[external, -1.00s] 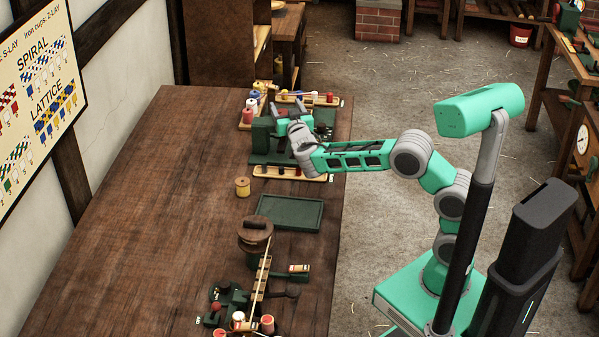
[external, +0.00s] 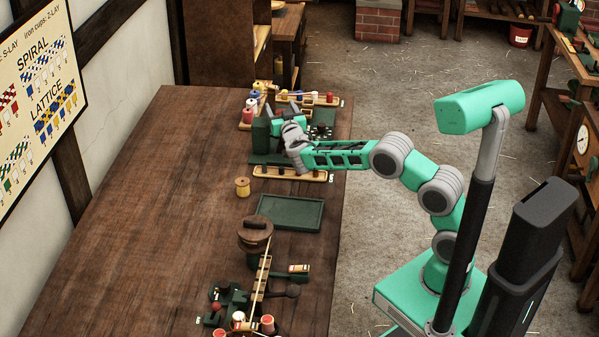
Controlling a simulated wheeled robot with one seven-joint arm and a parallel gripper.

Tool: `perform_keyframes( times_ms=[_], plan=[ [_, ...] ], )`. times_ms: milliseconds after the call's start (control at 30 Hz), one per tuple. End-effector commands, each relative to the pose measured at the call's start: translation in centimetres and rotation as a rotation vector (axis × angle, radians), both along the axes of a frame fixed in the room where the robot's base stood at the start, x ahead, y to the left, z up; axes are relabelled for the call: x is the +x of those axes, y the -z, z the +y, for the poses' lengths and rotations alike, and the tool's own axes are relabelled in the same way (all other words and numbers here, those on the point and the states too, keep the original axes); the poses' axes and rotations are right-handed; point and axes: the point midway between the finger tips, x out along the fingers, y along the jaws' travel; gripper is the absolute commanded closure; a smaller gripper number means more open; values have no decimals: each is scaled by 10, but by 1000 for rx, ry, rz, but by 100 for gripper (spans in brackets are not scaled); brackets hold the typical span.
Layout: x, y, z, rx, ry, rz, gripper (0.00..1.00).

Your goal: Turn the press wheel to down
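A dark green machine (external: 262,136) with an upright block stands at the far end of the workbench. My gripper (external: 284,110) is at this machine, just right of its upright block, with its fingers pointing away from the camera. The fingertips look apart, but they are small and partly hidden by my wrist, so I cannot tell whether they hold anything. I cannot make out the press wheel for certain; it may be hidden behind my gripper. A dark round plate (external: 321,131) lies on the machine's right side.
Another machine (external: 255,232) stands at the near end. The workbench's left side (external: 150,200) is clear.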

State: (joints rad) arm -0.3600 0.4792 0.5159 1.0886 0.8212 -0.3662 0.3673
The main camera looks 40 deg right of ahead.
Motion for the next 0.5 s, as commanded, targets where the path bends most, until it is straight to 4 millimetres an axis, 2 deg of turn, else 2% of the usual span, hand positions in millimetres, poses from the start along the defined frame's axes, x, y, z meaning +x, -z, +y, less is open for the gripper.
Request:
perform_keyframes(
  times_ms=[67, 500],
  plan=[
    [0, 0, 0, 0, 0, 0, 42],
    [0, 0, 0, 0, 0, 0, 78]
  ],
)
